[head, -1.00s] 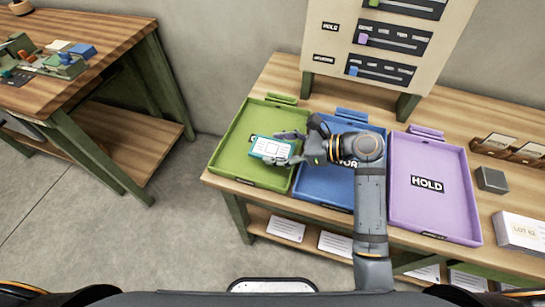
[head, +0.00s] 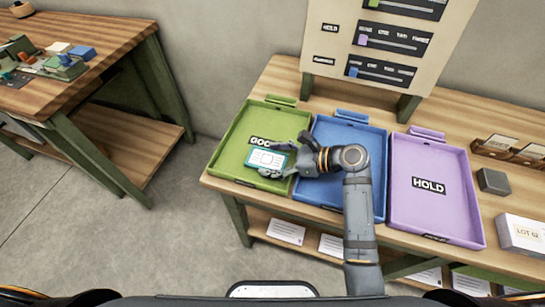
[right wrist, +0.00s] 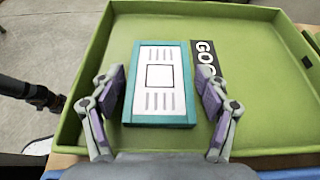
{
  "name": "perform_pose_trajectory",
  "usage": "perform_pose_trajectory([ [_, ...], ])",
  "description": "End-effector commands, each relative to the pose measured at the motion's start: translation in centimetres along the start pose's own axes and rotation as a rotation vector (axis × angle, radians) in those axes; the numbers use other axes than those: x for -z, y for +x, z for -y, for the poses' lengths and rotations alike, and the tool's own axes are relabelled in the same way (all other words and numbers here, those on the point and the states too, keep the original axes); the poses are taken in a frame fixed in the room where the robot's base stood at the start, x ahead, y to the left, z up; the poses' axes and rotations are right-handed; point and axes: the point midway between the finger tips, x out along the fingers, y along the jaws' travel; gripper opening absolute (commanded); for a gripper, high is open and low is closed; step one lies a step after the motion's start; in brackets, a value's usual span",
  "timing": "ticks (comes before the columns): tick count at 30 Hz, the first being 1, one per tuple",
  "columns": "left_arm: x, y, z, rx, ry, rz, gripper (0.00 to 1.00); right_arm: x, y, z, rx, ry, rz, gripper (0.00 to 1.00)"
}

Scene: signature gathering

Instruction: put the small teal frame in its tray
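The small teal frame (head: 267,158), with a white printed face, lies flat over the floor of the green tray (head: 229,147), below the tray's black label (head: 262,142). In the right wrist view the teal frame (right wrist: 159,85) is between my right gripper's fingers (right wrist: 160,85), with a narrow gap at each side, and it appears to rest on the tray floor. My right gripper (head: 280,160) is open around it, low over the tray. The label's end is hidden by my gripper. My left gripper is not in view.
The blue tray (head: 320,190) and purple tray (head: 430,215), labelled HOLD, stand to the right; my right arm crosses the blue one. A sign board with sliders (head: 375,50) stands behind. A dark block (head: 493,181) and white box (head: 521,233) are at far right.

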Motion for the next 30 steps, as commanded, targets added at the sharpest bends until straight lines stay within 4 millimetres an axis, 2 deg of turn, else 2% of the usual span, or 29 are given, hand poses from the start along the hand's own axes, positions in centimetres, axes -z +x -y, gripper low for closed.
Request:
perform_pose_trajectory([
  [12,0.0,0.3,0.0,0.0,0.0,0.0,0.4,-0.1,-0.1,0.0,0.001,-0.001,0.0,0.88],
  [14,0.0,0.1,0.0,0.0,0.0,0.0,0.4,-0.1,-0.7,0.1,0.002,-0.001,-0.003,0.88],
  [24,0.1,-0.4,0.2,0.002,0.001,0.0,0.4,-0.1,-7.8,0.1,0.002,-0.005,-0.01,0.88],
  [30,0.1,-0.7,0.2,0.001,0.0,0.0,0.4,-0.1,-10.7,0.1,0.001,-0.003,-0.006,0.88],
])
